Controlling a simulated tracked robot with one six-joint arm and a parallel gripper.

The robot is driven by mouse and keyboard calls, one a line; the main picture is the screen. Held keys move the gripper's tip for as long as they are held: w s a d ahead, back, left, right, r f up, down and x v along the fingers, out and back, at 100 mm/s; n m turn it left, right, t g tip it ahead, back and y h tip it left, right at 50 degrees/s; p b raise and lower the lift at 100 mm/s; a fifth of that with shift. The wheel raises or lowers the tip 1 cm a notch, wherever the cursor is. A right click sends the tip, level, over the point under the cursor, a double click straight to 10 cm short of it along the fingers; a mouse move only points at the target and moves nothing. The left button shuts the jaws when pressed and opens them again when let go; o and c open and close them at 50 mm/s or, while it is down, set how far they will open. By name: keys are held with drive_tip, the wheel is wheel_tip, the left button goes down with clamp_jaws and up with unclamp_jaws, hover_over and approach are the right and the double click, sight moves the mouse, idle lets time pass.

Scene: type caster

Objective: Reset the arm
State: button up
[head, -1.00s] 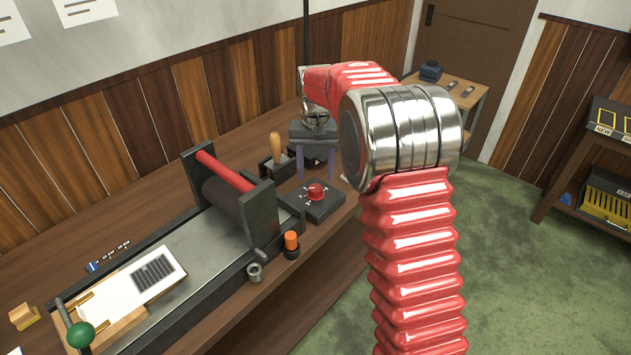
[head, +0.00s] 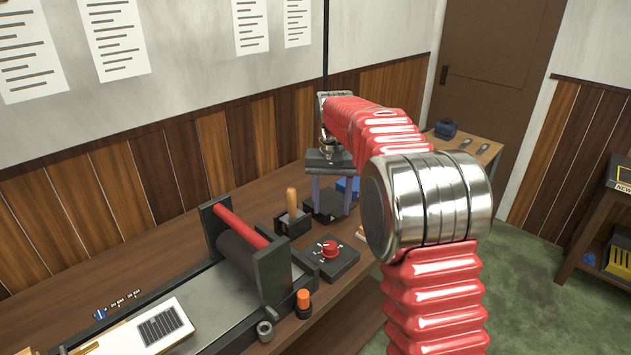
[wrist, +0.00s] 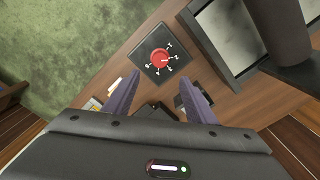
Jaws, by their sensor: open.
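My arm, red and ribbed with a silver joint, reaches over the workbench (head: 170,255) in the head view. My gripper (head: 332,212) hangs downward at its end, with two purple-grey fingers apart and nothing between them. It is above the back right part of the bench, behind the red dial. In the wrist view my gripper (wrist: 163,104) also shows its fingers spread, with the bench below. The black box with the red dial (head: 330,249) shows in front of the fingers, and in the wrist view the dial (wrist: 160,58) lies beyond the fingertips, apart from them.
A press with a dark roller and red bar (head: 240,226) stands left of the dial. A wooden-handled tool (head: 292,203) stands in a black holder by the gripper. An orange-capped piece (head: 303,299) stands near the bench edge. A small side table (head: 470,147) is behind.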

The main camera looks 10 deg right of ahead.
drive_tip(key=s+f+n, duration=0.1)
drive_tip(key=s+f, duration=0.3)
drive_tip(key=s+r+n+t, duration=0.1)
drive_tip(key=s+r+t, duration=0.1)
drive_tip(key=s, duration=1.4)
drive_tip(key=s+r+n+t, duration=0.1)
drive_tip(key=s+r+t, duration=0.2)
drive_tip(key=s, duration=1.3)
wheel_tip(320, 180, up, 2)
drive_tip(key=shift+a+r+t, duration=0.1)
drive_tip(key=shift+a+t, duration=0.2)
drive_tip(key=shift+s, duration=0.1)
drive_tip(key=shift+c, duration=0.2)
